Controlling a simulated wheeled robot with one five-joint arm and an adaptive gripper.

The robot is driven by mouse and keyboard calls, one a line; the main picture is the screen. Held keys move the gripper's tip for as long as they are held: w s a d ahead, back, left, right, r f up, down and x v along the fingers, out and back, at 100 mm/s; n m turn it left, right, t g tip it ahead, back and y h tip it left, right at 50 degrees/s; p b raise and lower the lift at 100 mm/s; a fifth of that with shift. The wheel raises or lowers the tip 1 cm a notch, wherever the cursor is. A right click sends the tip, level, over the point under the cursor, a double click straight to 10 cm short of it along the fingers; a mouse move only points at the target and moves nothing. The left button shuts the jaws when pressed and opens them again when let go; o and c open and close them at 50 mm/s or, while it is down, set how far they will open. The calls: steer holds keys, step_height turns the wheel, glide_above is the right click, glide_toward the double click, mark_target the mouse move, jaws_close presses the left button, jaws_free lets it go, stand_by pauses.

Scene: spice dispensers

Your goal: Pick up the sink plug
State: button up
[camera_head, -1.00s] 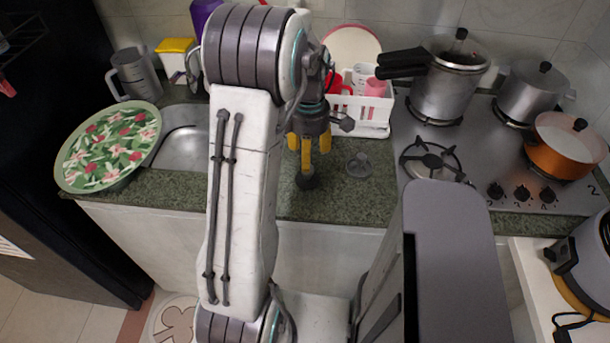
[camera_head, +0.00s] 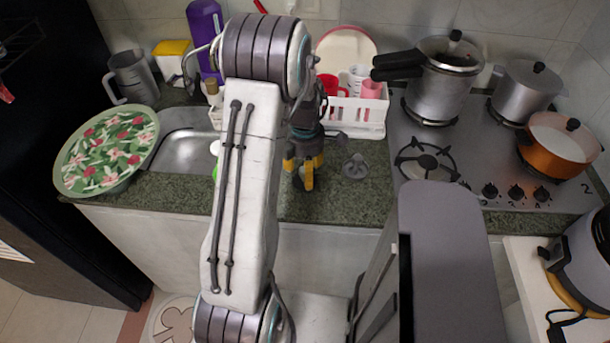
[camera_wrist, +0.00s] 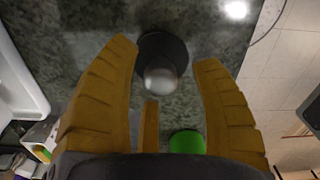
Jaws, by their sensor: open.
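The sink plug (camera_head: 355,166) is a small grey disc with a raised knob, lying on the green stone counter. In the head view, my gripper (camera_head: 304,178) is just left of it, low over the counter, with yellow fingers. In the wrist view, the plug (camera_wrist: 176,45) shows as a dark disc with a pale, blurred knob, seen between the tips of my spread fingers (camera_wrist: 165,57). The fingers are open and hold nothing. The plug looks apart from them. My arm hides part of the counter and sink.
The sink (camera_head: 185,150) and a floral green tray (camera_head: 105,155) are at left. A white dish rack (camera_head: 350,118) with cups stands behind the plug. The stove (camera_head: 470,160) with pots is at right. A green thing (camera_wrist: 187,142) shows in the wrist view. Counter around the plug is clear.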

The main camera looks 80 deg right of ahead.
steer(key=shift+f, duration=0.65)
steer(key=shift+c, duration=0.3)
jaws_close()
